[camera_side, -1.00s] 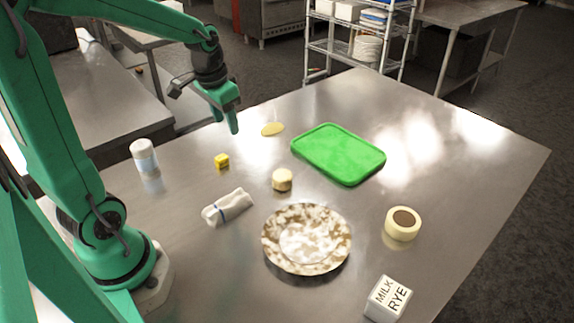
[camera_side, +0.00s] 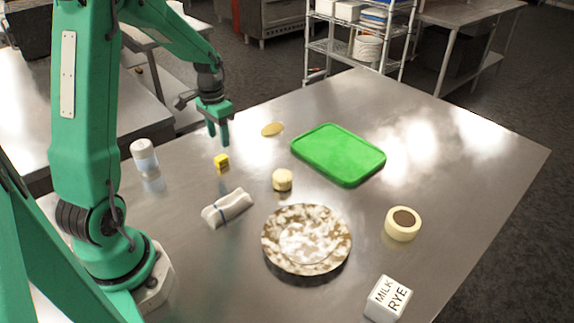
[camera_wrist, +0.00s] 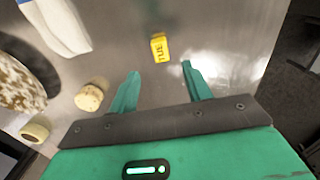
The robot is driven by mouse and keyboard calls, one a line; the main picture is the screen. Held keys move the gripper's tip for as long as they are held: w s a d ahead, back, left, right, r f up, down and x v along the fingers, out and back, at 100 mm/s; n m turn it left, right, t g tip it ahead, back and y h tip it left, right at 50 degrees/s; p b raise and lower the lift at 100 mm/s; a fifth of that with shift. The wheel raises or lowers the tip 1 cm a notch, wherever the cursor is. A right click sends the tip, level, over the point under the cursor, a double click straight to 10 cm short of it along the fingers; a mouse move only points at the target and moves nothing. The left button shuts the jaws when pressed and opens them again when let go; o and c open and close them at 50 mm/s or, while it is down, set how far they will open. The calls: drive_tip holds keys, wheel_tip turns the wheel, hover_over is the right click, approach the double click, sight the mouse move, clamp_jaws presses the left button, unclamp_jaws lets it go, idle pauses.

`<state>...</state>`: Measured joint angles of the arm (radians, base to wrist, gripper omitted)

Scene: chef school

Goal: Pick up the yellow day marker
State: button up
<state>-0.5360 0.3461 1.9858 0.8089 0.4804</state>
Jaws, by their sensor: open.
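The yellow day marker (camera_side: 221,163) is a small block on the steel table, left of centre in the side view. In the wrist view the marker (camera_wrist: 159,47) shows dark letters reading "TUE". It lies beyond my fingertips, roughly in line with the gap between them. My gripper (camera_side: 217,140) is open and empty, above the table and just behind the marker in the side view. In the wrist view both fingers of my gripper (camera_wrist: 160,70) stand apart with bare table between them.
A round tan piece (camera_side: 282,180), a folded white cloth (camera_side: 228,207) and a white-capped bottle (camera_side: 144,156) surround the marker. A green tray (camera_side: 338,154), a mottled plate (camera_side: 306,239), a tape roll (camera_side: 402,224), a flat yellow oval (camera_side: 272,129) and a lettered white block (camera_side: 388,298) stand farther off.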

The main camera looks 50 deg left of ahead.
sight(221, 157)
drive_tip(key=shift+f, duration=1.05)
drive_tip(key=shift+f, duration=0.15)
drive_tip(key=shift+s+f, duration=0.1)
drive_tip(key=shift+f, duration=2.35)
drive_tip(key=c, duration=1.1)
